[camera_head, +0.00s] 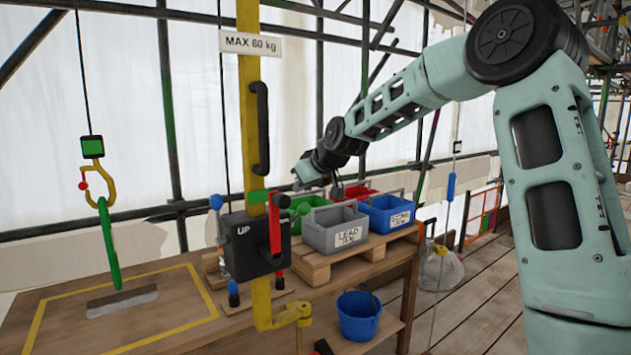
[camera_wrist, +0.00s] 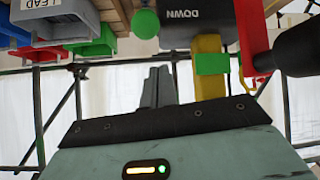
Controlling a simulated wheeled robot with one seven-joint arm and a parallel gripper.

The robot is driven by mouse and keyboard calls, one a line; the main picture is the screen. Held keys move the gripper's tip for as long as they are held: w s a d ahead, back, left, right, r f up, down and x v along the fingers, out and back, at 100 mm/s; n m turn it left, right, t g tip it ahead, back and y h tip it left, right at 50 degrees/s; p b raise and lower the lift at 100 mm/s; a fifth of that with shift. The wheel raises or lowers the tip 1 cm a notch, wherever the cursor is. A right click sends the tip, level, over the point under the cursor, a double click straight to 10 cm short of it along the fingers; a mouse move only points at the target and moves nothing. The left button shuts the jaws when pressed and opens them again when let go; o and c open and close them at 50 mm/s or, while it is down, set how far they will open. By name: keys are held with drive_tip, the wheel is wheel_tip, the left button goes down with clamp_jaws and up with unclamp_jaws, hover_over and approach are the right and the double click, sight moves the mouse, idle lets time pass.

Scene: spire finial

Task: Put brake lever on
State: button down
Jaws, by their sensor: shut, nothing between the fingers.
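The brake lever appears to be the red lever (camera_head: 274,226) on the front of a black box (camera_head: 245,250) marked UP, on the yellow post (camera_head: 249,120). In the wrist view a red lever part (camera_wrist: 251,45) shows at the upper right, beside a black box (camera_wrist: 197,12) marked DOWN and a green patch (camera_wrist: 211,64) on the yellow post. My gripper (camera_head: 300,175) is behind and right of the post, near the bins, apart from the lever. In the wrist view my gripper (camera_wrist: 160,85) is shut and empty, its fingers pointing toward the box.
Green (camera_head: 312,203), grey LEAD (camera_head: 335,238) and blue (camera_head: 390,215) bins stand on a pallet (camera_head: 315,265) right of the post. A yellow hook with a green sling (camera_head: 108,245) hangs left over a marked bench area. A blue bucket (camera_head: 358,318) sits lower down.

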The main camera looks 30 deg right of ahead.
drive_tip(key=s+r+b, duration=0.1)
drive_tip(key=s+r, duration=0.1)
drive_tip(key=s, duration=0.4)
drive_tip(key=shift+s+d+r, duration=0.25)
idle(0.6)
drive_tip(key=s+a+f+m+g, duration=0.1)
drive_tip(key=s+a+f+g, duration=0.15)
drive_tip(key=s+f, duration=0.5)
drive_tip(key=s+a+f+m+g+h, duration=0.15)
drive_tip(key=s+a+f, duration=0.25)
drive_tip(key=s+f, duration=0.4)
drive_tip(key=s+a+f+g+y, duration=0.1)
drive_tip(key=s+a+f+g, duration=0.2)
drive_tip(key=s+f, duration=0.5)
drive_tip(key=s+a+r+n+g, duration=0.1)
drive_tip(key=s+a+r+n, duration=0.1)
drive_tip(key=s+a, duration=0.5)
drive_tip(key=s+a+r+n+g, duration=0.2)
drive_tip(key=s+a+n, duration=0.3)
drive_tip(key=a, duration=0.6)
drive_tip(key=s, duration=0.2)
drive_tip(key=shift+s+r, duration=0.3)
drive_tip(key=shift+s, duration=0.05)
